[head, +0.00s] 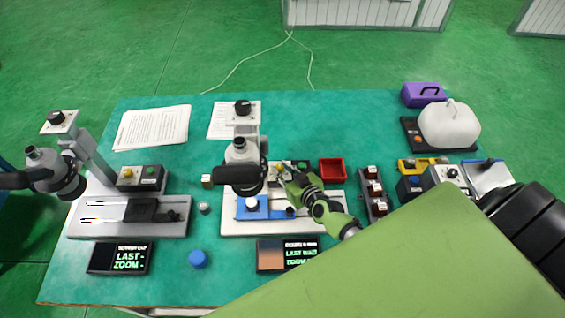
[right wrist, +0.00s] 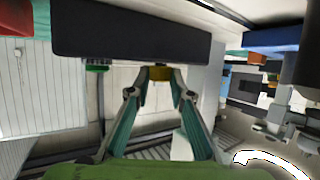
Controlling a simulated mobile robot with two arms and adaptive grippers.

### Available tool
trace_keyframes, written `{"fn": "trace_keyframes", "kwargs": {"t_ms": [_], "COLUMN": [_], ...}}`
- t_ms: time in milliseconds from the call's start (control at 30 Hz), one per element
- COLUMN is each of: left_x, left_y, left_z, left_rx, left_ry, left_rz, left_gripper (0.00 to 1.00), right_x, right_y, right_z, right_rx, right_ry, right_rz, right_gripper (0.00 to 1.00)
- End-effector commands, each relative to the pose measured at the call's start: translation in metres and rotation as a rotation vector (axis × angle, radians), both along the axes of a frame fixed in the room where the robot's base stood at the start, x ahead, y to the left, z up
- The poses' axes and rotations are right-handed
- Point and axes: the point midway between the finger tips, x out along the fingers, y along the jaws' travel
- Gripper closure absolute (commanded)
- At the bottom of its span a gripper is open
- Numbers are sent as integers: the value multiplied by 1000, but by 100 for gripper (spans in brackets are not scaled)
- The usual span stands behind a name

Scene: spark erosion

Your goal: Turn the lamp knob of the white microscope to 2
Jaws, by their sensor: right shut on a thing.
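The white microscope (head: 243,150) stands mid-table on a white base (head: 232,222), with a blue stage part (head: 265,212). Its dark control box (right wrist: 130,35) fills the top of the right wrist view. The yellow lamp knob (right wrist: 160,73) sticks out of it; it also shows in the head view (head: 279,167). A green button (right wrist: 97,66) sits beside the knob. My right gripper (right wrist: 160,80) is shut on the yellow knob, a fingertip on each side; it also shows in the head view (head: 286,175). The knob's setting cannot be read. My left gripper is not in view.
A grey microscope (head: 130,215) with a similar box (head: 142,178) stands at left. A red tray (head: 332,171) and a dark switch strip (head: 373,192) are right of my gripper. Small displays (head: 120,258) and a blue cap (head: 198,259) lie at the front.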

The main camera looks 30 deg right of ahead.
Motion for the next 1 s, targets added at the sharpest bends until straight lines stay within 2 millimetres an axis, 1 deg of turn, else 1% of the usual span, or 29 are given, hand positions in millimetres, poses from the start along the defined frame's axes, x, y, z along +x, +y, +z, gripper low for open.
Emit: {"fn": "trace_keyframes", "kwargs": {"t_ms": [33, 100, 567, 600, 633, 667, 900, 1000], "left_x": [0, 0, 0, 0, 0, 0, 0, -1], "left_y": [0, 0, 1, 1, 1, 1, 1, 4], "left_z": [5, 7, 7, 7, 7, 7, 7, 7], "left_rx": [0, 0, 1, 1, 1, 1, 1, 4], "left_ry": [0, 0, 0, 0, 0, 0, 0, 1], "left_rz": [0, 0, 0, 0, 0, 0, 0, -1], "left_gripper": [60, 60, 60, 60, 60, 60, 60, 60], "right_x": [1, 1, 1, 1, 1, 1, 1, -1], "right_y": [1, 1, 0, 0, 0, 0, 0, 0], "right_z": [3, 2, 0, 0, 0, 0, 0, 0], "right_rx": [1, 1, -1, -1, -1, -1, -1, -1], "right_ry": [-1, -2, -2, -2, -2, -2, -1, -1], "right_rz": [-10, -19, -28, -28, -28, -28, -28, -28], "right_gripper": [100, 100, 100, 72, 64, 63, 63, 63]}}
